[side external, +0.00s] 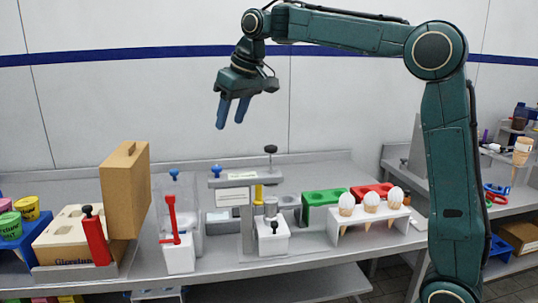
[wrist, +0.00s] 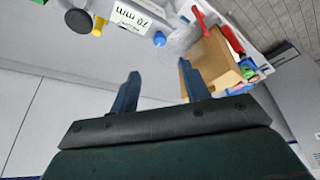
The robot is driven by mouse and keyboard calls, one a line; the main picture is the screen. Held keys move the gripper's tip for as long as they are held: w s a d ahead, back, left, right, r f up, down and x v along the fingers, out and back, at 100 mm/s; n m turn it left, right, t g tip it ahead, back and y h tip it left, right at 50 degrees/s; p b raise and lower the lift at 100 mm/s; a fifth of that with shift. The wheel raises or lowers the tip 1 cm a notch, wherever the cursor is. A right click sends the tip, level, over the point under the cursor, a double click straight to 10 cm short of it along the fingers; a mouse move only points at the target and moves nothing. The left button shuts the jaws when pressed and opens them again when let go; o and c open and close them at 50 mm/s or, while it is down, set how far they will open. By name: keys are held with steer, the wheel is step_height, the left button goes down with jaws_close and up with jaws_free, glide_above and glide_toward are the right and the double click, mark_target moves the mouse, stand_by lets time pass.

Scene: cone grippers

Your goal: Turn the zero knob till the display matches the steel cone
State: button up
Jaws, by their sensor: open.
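My gripper (side external: 231,122) is open and empty, high above the bench and clear of everything. Its two blue fingers (wrist: 159,70) are apart in the wrist view. Below it stands a grey measuring stand (side external: 247,215) with a white label plate (side external: 235,176). A blue knob (side external: 216,170) sits at the stand's left end, and a black knob (side external: 270,150) tops a post behind it. A small steel piece (side external: 271,207), perhaps the steel cone, is on the white block. I cannot tell which knob is the zero knob.
A tall cardboard box (side external: 125,190) and a red-handled lever (side external: 170,215) stand left of the stand. A white rack (side external: 375,230) with cones and green (side external: 322,203) and red holders are to the right. The air around my gripper is free.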

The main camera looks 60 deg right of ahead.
mark_target(217, 167)
steer(key=x, duration=1.3)
steer(key=shift+w+f, duration=0.1)
steer(key=c, duration=1)
